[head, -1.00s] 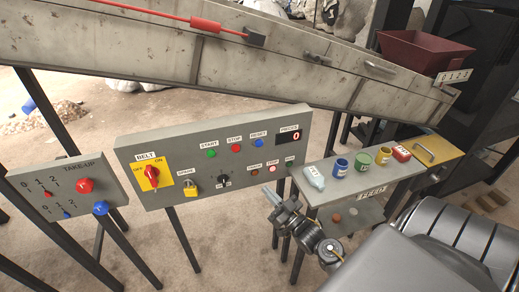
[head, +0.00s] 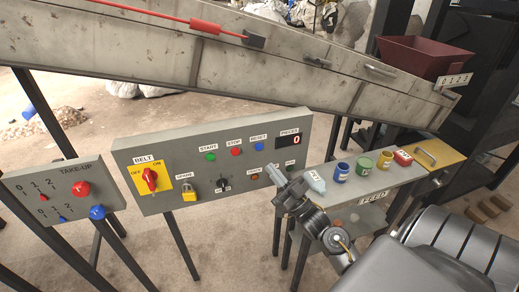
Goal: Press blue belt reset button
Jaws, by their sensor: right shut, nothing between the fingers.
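The blue RESET button (head: 259,147) sits on the grey belt panel (head: 140,199), to the right of the red STOP button (head: 236,151) and the green START button (head: 210,157). My right gripper (head: 268,172) is shut and empty. It is just below the blue button in the picture, in front of the panel's lower right part, where it hides some of the lower controls. I cannot tell if it touches the panel. My left gripper is out of view.
A red belt switch (head: 149,180) and yellow padlock (head: 189,190) are on the panel's left. The take-up panel (head: 20,188) stands further left. A feed shelf (head: 403,177) with a bottle (head: 315,181) and several small containers is at right.

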